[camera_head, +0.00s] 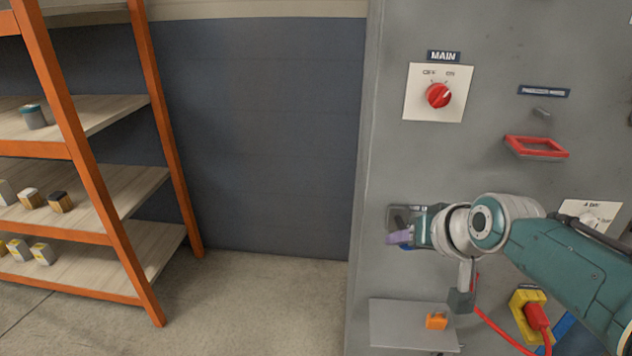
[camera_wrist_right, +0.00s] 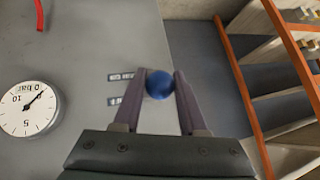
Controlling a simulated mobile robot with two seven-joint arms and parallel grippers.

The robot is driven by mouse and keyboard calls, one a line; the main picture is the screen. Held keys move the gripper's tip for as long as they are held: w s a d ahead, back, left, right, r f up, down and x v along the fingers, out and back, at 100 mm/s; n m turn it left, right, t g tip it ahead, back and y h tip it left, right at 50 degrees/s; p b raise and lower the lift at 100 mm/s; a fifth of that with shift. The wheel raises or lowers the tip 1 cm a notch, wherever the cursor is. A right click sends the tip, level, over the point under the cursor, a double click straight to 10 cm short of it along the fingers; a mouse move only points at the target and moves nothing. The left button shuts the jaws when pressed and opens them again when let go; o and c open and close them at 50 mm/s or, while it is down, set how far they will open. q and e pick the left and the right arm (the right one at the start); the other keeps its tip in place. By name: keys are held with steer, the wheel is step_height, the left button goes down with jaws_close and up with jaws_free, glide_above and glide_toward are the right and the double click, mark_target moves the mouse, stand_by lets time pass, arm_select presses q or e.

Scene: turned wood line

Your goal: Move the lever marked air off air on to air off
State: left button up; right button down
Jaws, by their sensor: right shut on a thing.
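The lever's blue ball knob (camera_wrist_right: 159,84) sits between the two purple-grey fingers of my right gripper (camera_wrist_right: 160,88) in the right wrist view. In the head view my right gripper (camera_head: 398,237) is at the panel's left part, shut on the knob, and only a little blue (camera_head: 406,247) shows below the fingers. My left gripper is out of view.
The grey panel (camera_head: 400,160) carries a red MAIN knob (camera_head: 439,95), a red frame-like handle (camera_head: 537,147) and a yellow socket with a red plug (camera_head: 536,316). A gauge (camera_wrist_right: 28,108) shows in the wrist view. An orange shelf (camera_head: 75,150) stands left; floor between is clear.

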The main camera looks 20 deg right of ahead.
steer(key=shift+w+d+r+g+p, duration=0.15)
steer(key=shift+r+p, duration=0.1)
steer(key=shift+r, duration=0.15)
steer(key=shift+w+r+g+p, duration=0.1)
steer(key=shift+r+g+p, duration=0.1)
steer(key=shift+r, duration=0.15)
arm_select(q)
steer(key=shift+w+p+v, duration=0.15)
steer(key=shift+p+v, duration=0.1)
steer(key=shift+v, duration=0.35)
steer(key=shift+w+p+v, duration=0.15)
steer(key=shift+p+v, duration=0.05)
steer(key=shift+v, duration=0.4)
arm_select(e)
steer(key=shift+w+d+r, duration=0.1)
steer(key=shift+w+r, duration=0.15)
steer(key=shift+r, duration=0.25)
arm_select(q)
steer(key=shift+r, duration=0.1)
arm_select(e)
steer(key=c, duration=0.7)
jaws_free()
steer(key=shift+w, duration=0.1)
steer(key=shift+o, duration=1.2)
steer(key=shift+f, duration=0.1)
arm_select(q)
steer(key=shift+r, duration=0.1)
